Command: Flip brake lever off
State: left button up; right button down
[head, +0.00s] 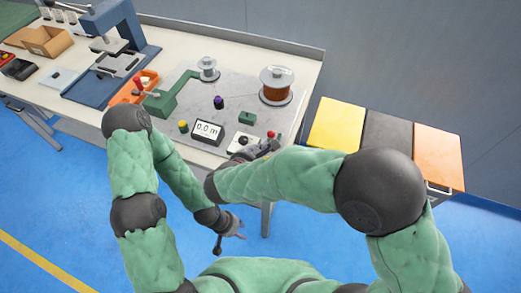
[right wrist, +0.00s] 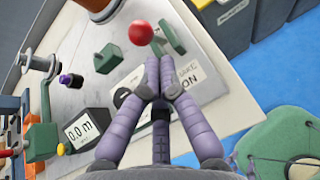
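The brake lever's red ball knob (right wrist: 141,32) shows in the right wrist view just beyond my right fingertips, with a green bracket (right wrist: 170,38) beside it. In the head view the red knob (head: 271,134) is at the plate's front right corner. A white label (right wrist: 188,76) reading "ON" is partly hidden by my fingers. My right gripper (right wrist: 160,62) has its fingers drawn together, with nothing visible between them; in the head view it is partly hidden by my arm. My left gripper (head: 226,230) hangs low in front of the table, too small to tell its state.
The winder's grey plate (head: 228,92) carries a "0.0 m" display (head: 208,130), a purple knob (head: 219,102), a yellow button (head: 183,126), a copper spool (head: 276,84) and a green block (head: 247,118). A blue press (head: 110,50) stands left. Yellow, grey and orange bins (head: 438,155) stand right.

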jog(key=shift+w+d+r, duration=0.15)
jog(key=shift+w+d, duration=0.05)
jog(key=shift+w, duration=0.1)
